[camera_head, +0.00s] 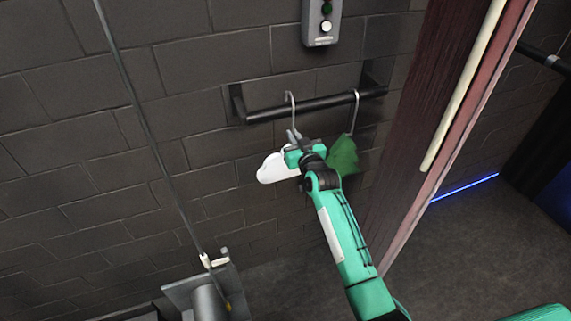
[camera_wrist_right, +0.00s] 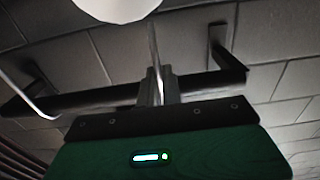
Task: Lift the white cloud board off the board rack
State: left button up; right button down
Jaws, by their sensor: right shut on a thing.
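The white cloud board (camera_head: 272,171) hangs below a grey hook on the black board rack (camera_head: 325,103). My right gripper (camera_head: 293,137) is shut on the hook stem above the board, and the gripper hides part of the board. The hook's curved top shows at the rack bar; I cannot tell whether it rests on it. In the right wrist view, the fingers (camera_wrist_right: 155,88) close around the thin stem, the white board (camera_wrist_right: 118,6) shows at the top edge, and the rack bar (camera_wrist_right: 80,98) runs behind. My left gripper is not in view.
A green board (camera_head: 344,156) hangs from a second hook on the rack, just right of my gripper. A grey button box (camera_head: 321,22) is on the brick wall above. A dark red panel with a pale handle (camera_head: 462,85) stands at the right.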

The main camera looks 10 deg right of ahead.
jog(key=s+d+p, duration=0.2)
jog(key=s+p, duration=0.3)
jog(key=s, duration=0.6)
jog(key=shift+s+d+r, duration=0.15)
jog(key=shift+s, duration=0.05)
dwell(0.4)
dwell(0.4)
